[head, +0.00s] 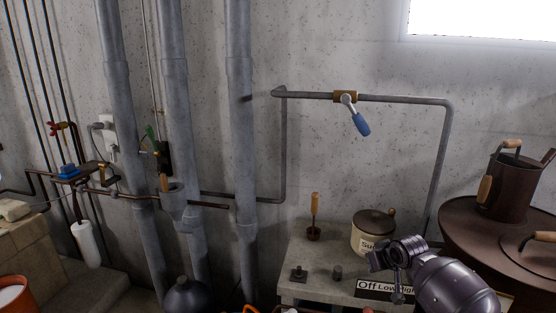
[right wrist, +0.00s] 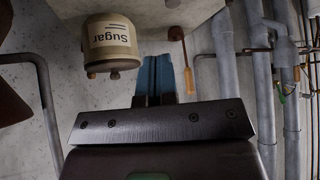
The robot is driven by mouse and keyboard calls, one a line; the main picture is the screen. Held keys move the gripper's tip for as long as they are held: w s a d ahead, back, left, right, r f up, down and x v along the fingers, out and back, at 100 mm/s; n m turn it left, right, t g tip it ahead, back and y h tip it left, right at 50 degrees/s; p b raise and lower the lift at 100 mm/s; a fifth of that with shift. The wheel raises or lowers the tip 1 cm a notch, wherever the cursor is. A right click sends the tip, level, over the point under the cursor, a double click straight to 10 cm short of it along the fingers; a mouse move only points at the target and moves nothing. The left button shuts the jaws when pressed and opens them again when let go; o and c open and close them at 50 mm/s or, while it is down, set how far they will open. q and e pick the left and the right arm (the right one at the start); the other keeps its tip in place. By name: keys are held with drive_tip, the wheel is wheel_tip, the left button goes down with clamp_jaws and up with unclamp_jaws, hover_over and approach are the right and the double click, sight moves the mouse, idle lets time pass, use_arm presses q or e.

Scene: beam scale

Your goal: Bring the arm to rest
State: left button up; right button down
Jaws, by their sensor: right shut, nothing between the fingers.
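My right arm (head: 450,285) comes in from the bottom right of the head view, over the front of the grey counter (head: 318,252). Its dark wrist end is close to the cream sugar jar (head: 367,240), in front of it and to the right. In the right wrist view the blue fingers of my right gripper (right wrist: 165,75) are together with nothing between them. The sugar jar (right wrist: 112,42) shows upside down left of the fingers, apart from them. My left gripper is not in view.
A wooden-handled tool (head: 314,218) and small dark pieces (head: 298,273) stand on the counter. A brown barrel (head: 480,235) with a dark pot (head: 507,190) is at the right. A wall pipe (head: 410,99) carries a blue-handled valve (head: 360,124). An Off/Low/High label (head: 384,289) is beside my arm.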

drive_tip(key=s+a+f+n+t+y+b, duration=0.15)
drive_tip(key=s+a+t, duration=0.45)
drive_tip(key=s, duration=0.6)
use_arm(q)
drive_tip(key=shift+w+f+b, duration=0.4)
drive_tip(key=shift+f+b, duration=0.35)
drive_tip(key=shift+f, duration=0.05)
use_arm(e)
drive_tip(key=s+d+f+m+h, duration=0.1)
drive_tip(key=s+f, duration=0.3)
drive_tip(key=s, duration=0.5)
drive_tip(key=s+d+f+m+g+h, duration=0.1)
drive_tip(key=s+d+f, duration=0.1)
drive_tip(key=s+f, duration=0.3)
drive_tip(key=s+d+f+m+g+h, duration=0.1)
drive_tip(key=s+f, duration=0.4)
drive_tip(key=s, duration=0.8)
drive_tip(key=shift+s+d+f, duration=0.2)
drive_tip(key=shift+d+f, duration=0.05)
drive_tip(key=shift+d, duration=0.15)
drive_tip(key=shift+h, duration=0.25)
